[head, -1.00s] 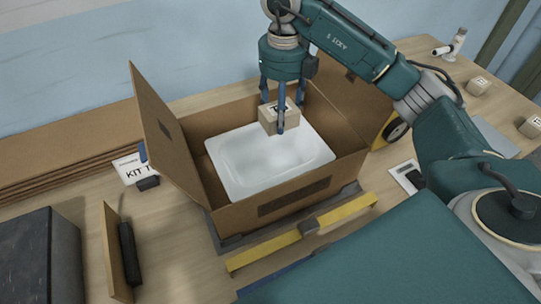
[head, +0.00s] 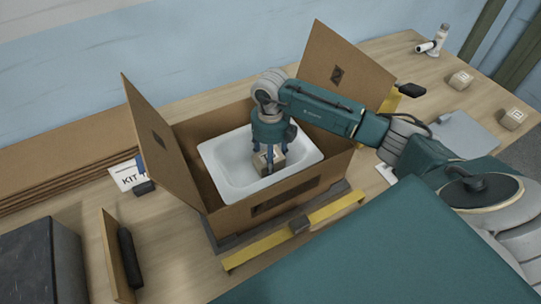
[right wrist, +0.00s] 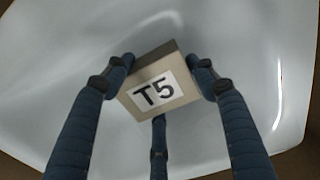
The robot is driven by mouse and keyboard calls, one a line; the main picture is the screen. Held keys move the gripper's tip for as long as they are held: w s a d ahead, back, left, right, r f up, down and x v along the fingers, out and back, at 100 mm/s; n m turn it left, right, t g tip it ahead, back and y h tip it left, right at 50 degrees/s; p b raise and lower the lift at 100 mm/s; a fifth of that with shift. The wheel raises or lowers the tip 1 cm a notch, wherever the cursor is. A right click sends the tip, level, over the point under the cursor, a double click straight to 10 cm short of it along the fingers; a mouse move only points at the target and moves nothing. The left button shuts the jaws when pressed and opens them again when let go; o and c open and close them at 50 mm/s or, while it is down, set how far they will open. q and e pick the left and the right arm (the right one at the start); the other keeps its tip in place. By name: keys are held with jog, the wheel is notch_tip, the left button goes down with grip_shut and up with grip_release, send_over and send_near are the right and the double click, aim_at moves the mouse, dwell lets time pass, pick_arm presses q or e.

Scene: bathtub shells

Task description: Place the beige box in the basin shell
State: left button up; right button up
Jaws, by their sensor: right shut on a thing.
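The beige box (head: 263,162) is down inside the white basin shell (head: 226,160), near the middle of its hollow. In the right wrist view the beige box (right wrist: 157,88) shows a white label reading T5, with the pale shell (right wrist: 250,70) behind it. My right gripper (head: 269,158) points down with its fingers closed around the box. In the right wrist view my right gripper (right wrist: 160,88) has blue fingers against the sides of the box. Whether the box touches the shell floor is hard to tell. My left gripper is not in view.
The shell sits in an open cardboard carton (head: 290,196) with raised flaps. A yellow bar (head: 325,213) lies along its front. A KIT card (head: 127,177) stands left of the carton. Small beige boxes (head: 461,80) (head: 514,118) lie on the right of the table.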

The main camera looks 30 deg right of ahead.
jog(key=shift+f, duration=0.2)
jog(key=o, duration=1)
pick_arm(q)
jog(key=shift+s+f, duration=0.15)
pick_arm(e)
jog(key=shift+o, duration=0.2)
jog(key=shift+r, duration=0.1)
jog(key=shift+r, duration=0.25)
jog(key=shift+r+b, duration=0.25)
jog(key=shift+b, duration=0.05)
pick_arm(q)
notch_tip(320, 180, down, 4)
jog(key=b, duration=0.3)
pick_arm(e)
notch_tip(320, 180, up, 11)
jog(key=shift+r, duration=0.15)
